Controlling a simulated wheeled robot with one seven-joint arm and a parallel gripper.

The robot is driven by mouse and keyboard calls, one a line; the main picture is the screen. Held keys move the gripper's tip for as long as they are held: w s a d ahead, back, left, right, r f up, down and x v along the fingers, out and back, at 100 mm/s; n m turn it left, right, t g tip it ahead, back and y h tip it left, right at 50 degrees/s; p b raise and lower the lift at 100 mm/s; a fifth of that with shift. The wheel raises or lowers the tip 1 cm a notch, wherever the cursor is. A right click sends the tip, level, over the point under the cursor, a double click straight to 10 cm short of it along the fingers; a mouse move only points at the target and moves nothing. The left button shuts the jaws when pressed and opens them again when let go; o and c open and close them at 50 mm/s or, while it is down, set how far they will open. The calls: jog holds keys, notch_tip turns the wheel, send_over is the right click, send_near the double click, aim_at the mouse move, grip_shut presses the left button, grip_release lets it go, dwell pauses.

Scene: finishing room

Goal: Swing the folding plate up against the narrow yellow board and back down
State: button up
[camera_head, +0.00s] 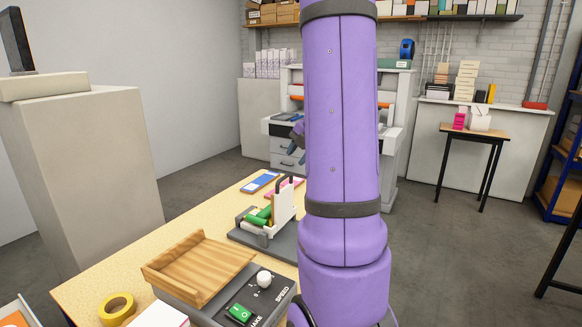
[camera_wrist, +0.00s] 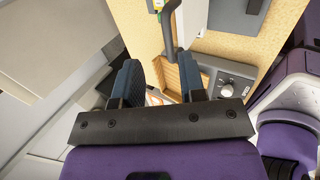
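A small hand-operated device (camera_head: 262,237) stands on the pale yellow tabletop, with a dark base, green rollers and an upright white plate (camera_head: 284,205) topped by a dark curved handle (camera_head: 290,179). The white plate may be the folding plate. I cannot make out a separate narrow yellow board. In the wrist view, my gripper (camera_wrist: 160,82) is open, its two blue fingers wide apart with nothing held. A dark curved bar (camera_wrist: 168,32) shows beyond the fingertips; I cannot tell whether it touches them. In the head view, my arm hides most of the gripper.
A wooden tray (camera_head: 197,262) and a control box (camera_head: 272,288) with a knob and green switch are near the front. A yellow tape roll (camera_head: 117,308) lies at the table's left corner. A blue pad (camera_head: 260,182) lies at the far end. A large printer (camera_head: 283,145) stands behind.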

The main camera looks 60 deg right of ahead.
jog(key=shift+v, duration=0.8)
jog(key=shift+a+r, duration=0.15)
jog(key=shift+a, duration=0.05)
jog(key=c, duration=0.5)
jog(key=shift+s+n, duration=0.2)
jog(key=shift+n, duration=0.1)
grip_shut()
jog(key=s+r+n, duration=0.1)
jog(key=s+n, duration=0.6)
jog(key=n, duration=1)
jog(key=w+a+f, duration=0.1)
jog(key=w+f, duration=0.7)
jog(key=w, duration=0.1)
jog(key=shift+a+f, duration=0.25)
jog(key=shift+f, duration=0.1)
